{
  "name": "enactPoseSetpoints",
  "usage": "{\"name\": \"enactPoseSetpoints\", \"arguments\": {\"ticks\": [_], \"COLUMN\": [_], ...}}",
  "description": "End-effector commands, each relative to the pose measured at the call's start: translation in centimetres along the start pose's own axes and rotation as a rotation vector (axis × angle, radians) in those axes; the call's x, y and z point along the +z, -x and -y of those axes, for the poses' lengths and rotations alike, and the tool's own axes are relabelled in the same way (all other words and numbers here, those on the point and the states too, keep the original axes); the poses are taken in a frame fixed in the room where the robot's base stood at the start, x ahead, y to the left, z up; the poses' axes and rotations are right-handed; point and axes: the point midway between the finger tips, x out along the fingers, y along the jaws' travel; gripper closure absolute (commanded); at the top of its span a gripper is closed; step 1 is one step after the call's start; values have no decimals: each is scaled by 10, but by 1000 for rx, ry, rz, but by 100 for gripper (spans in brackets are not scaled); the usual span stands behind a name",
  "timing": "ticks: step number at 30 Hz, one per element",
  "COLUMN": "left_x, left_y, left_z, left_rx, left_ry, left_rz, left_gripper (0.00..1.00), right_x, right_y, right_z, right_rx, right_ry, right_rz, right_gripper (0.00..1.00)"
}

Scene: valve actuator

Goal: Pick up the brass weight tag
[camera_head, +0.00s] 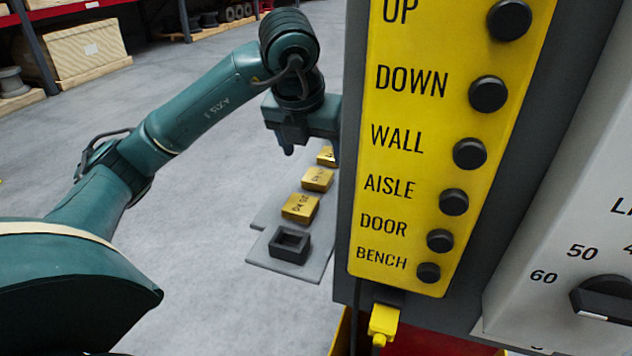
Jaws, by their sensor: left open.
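Three brass blocks lie in a row on a flat grey plate (257,222): a near one (300,207), a middle one (318,179) and a far one (326,157). They carry dark markings too small to read surely, and I cannot tell which one is the brass weight tag. The far block is partly hidden by the yellow panel's housing. My left gripper (311,150) points down with its fingers apart, over or near the far block, and holds nothing that I can see. The panel housing hides part of its right side. My right gripper is out of view.
A dark open square frame (290,244) sits on the plate's near end. A yellow button panel (400,180) in a dark housing blocks the right side, beside a grey dial box (570,250). Shelving with crates (75,55) stands far back left. The floor is clear.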

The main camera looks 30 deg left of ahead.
Motion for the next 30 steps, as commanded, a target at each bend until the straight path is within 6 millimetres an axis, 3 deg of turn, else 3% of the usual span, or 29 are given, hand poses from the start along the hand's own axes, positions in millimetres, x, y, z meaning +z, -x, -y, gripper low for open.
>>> {"name": "enactPoseSetpoints", "arguments": {"ticks": [18,27,30], "left_x": [6,7,7], "left_y": [-72,-77,-77], "left_z": [-3,-3,-3], "left_rx": [0,-1,-1], "left_ry": [1,1,1], "left_rz": [-2,0,0], "left_gripper": [29,29,36], "right_x": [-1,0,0], "right_y": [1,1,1], "right_z": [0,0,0], "right_rx": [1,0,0], "right_ry": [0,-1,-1], "right_rz": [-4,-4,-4], "right_gripper": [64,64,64]}}
